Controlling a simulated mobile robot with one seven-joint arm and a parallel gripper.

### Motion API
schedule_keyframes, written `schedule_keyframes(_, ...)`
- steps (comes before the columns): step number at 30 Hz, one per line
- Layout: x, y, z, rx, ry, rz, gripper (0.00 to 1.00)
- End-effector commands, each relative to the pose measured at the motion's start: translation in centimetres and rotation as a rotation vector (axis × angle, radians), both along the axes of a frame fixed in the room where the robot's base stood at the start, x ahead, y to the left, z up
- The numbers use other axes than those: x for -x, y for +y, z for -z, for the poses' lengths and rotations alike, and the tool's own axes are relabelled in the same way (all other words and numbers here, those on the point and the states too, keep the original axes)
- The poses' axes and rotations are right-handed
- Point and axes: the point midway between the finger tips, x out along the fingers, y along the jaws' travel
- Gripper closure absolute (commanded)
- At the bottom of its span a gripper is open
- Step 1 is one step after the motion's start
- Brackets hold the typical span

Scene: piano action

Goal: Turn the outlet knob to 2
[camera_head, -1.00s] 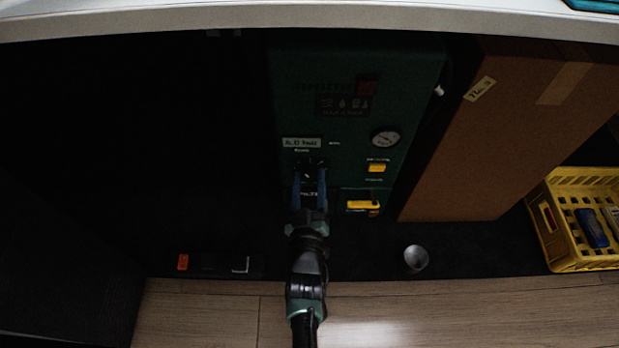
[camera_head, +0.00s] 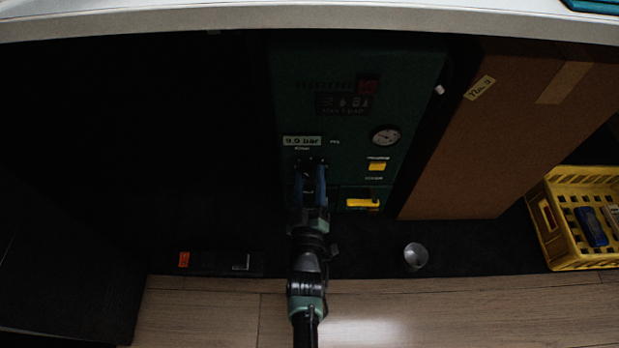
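The green machine (camera_head: 410,75) stands under the white table top, with its control panel facing me. The dark outlet knob (camera_head: 311,162) is low on the panel's left, below a small label that seems to read 9.0 bar. My gripper (camera_head: 310,171) is at the knob, its two blue fingers apart, one on each side of it. The fingers hide much of the knob and its scale, so I cannot read the pointer. I cannot tell whether the fingers touch the knob.
A round gauge (camera_head: 385,135), a yellow switch (camera_head: 377,166) and a yellow handle (camera_head: 363,203) are right of the knob. A cardboard box (camera_head: 490,150) stands close on the right. A small metal cup (camera_head: 416,256) and a yellow crate (camera_head: 552,240) are on the floor.

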Motion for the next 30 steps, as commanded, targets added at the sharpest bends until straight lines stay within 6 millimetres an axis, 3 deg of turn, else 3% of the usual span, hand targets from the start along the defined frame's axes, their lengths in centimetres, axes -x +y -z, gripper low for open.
schedule_keyframes(1, 0.1, 0.0, 0.1, -0.001, 0.001, 0.001, 0.38)
schedule_keyframes(5, 0.0, 0.0, 0.1, -0.001, 0.001, 0.001, 0.17)
schedule_keyframes(17, 0.9, 0.0, -0.1, -0.001, 0.003, 0.001, 0.17)
schedule_keyframes(30, 9.9, 0.3, 0.0, -0.001, 0.005, 0.0, 0.17)
